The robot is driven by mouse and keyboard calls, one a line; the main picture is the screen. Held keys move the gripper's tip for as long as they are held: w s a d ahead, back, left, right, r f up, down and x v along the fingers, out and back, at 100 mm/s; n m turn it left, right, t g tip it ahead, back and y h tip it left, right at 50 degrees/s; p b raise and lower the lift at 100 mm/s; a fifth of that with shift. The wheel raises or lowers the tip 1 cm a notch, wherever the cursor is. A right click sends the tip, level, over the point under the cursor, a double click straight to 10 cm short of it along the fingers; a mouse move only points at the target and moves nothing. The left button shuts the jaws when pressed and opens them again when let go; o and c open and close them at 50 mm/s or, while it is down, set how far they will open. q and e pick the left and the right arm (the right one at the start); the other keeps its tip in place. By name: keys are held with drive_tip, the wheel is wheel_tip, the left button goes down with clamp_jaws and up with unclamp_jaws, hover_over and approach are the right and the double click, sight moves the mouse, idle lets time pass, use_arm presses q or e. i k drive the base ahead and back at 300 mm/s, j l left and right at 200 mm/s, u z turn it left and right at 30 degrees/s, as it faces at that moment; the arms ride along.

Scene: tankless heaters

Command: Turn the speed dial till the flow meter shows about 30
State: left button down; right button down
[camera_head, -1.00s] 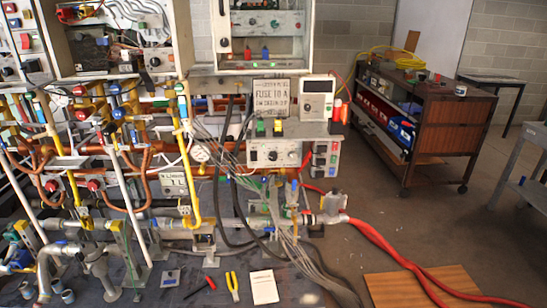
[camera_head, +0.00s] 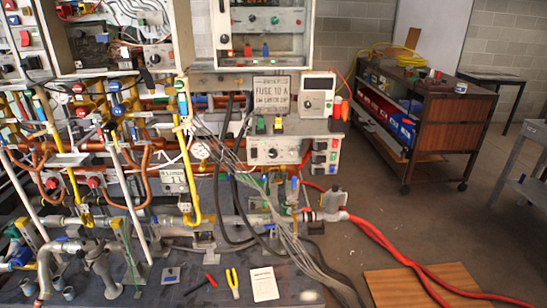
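A grey control box (camera_head: 281,152) stands at the middle of the rig. Its front carries a round dark dial (camera_head: 273,153) with a smaller knob to its right. A white meter with a display (camera_head: 317,95) stands above and behind the box; its reading is too small to make out. A round white gauge (camera_head: 201,150) sits left of the box among wires; its needle cannot be read. I cannot tell for certain which of these are the speed dial and the flow meter. Neither of my grippers is in view.
Pipes and valves fill the left side. Pliers (camera_head: 233,282), a screwdriver (camera_head: 211,280) and a white notepad (camera_head: 264,284) lie on the front bench. Loose grey cables hang before the box. Red hoses (camera_head: 390,250) cross the floor by a wooden board (camera_head: 425,286). A brown cart (camera_head: 453,120) stands right.

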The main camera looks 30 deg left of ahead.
sight(272, 153)
drive_tip(key=u, duration=1.15)
